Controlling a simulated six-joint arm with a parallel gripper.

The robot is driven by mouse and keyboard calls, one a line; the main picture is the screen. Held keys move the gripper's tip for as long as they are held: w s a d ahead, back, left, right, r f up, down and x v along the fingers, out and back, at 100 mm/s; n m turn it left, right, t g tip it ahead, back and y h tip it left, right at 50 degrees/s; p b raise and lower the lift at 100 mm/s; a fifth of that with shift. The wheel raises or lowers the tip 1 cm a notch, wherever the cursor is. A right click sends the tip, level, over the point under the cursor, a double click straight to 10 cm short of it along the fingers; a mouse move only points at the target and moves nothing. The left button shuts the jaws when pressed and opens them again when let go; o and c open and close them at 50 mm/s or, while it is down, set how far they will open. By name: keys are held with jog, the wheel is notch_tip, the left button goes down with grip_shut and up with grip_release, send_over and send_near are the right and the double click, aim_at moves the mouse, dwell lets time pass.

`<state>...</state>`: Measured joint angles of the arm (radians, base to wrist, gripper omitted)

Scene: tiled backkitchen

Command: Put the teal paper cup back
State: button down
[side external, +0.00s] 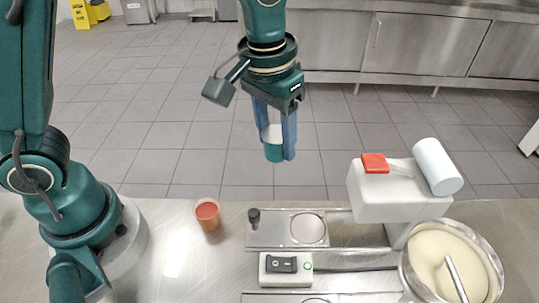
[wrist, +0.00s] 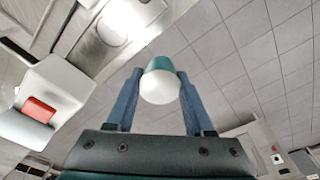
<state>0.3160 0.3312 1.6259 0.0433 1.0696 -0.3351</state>
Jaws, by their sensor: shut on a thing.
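The teal paper cup (side external: 273,150) is teal at its lower part and white at its upper part. My gripper (side external: 275,150) is shut on it, with one blue finger on each side, and holds it in the air well above the counter (side external: 165,270). In the wrist view the cup (wrist: 160,82) sits between the fingertips, its white end towards the camera and its teal part farther off. A metal plate with a round recess (side external: 308,229) lies on the counter, below and a little right of the cup; the recess looks empty.
An orange cup with red contents (side external: 208,215) stands on the counter left of the plate. A black knob (side external: 254,218) rises at the plate's left end. A switch box (side external: 285,269) lies in front. At right are a white mixer (side external: 385,195) and a bowl of cream-coloured batter (side external: 440,250).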

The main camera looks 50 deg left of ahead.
jog(key=shift+w+a+r, duration=0.2)
jog(key=shift+a+r, duration=0.4)
jog(key=shift+a, duration=0.3)
notch_tip(320, 180, up, 6)
jog(key=f, duration=0.1)
jog(key=s+d+n+y, duration=0.1)
jog(key=s+d+n, duration=0.1)
jog(key=s+n, duration=0.55)
jog(key=s+d+n, duration=0.2)
jog(key=s+n, duration=0.2)
jog(key=s, duration=0.7)
jog(key=shift+n+g, duration=0.25)
jog(key=shift+g, duration=0.15)
jog(key=f, duration=1.2)
jog(key=shift+s+d+f, duration=0.1)
jog(key=shift+s+d, duration=0.05)
jog(key=shift+s, duration=0.15)
jog(key=shift+f, duration=2.1)
jog(key=shift+f, duration=0.2)
